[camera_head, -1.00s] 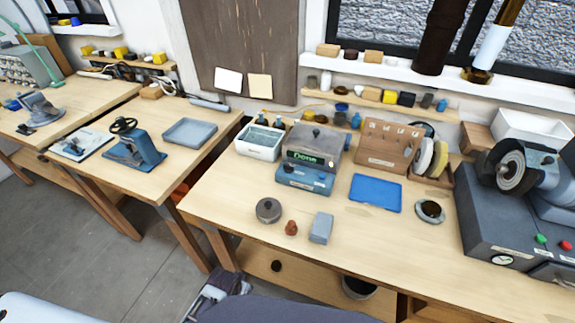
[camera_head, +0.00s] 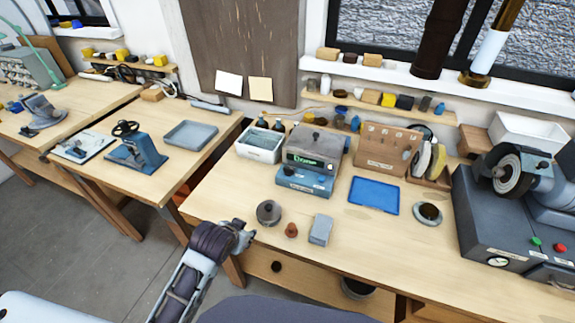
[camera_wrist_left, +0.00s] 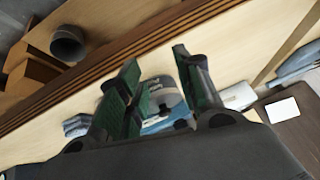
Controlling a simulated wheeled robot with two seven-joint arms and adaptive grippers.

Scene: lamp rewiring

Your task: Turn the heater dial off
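The heater appears to be the grey box (camera_head: 314,147) with a small green-lit display, standing on a blue base (camera_head: 305,181) with labels on its front. Its dial is too small to make out for certain. My left gripper (camera_head: 243,232) is in front of the bench's front edge, left of and nearer than the heater, and apart from it. In the left wrist view the left gripper (camera_wrist_left: 157,62) shows two spread green-lined fingers with nothing clearly held. A grey labelled object (camera_wrist_left: 160,92) shows beyond and between them. My right gripper is not in view.
A round grey pot (camera_head: 269,213), a small red-brown piece (camera_head: 291,230) and a grey block (camera_head: 320,229) stand near the front edge. A blue tray (camera_head: 374,195) and a round dish (camera_head: 428,212) lie to the right. A white bin (camera_head: 259,145) stands left of the heater.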

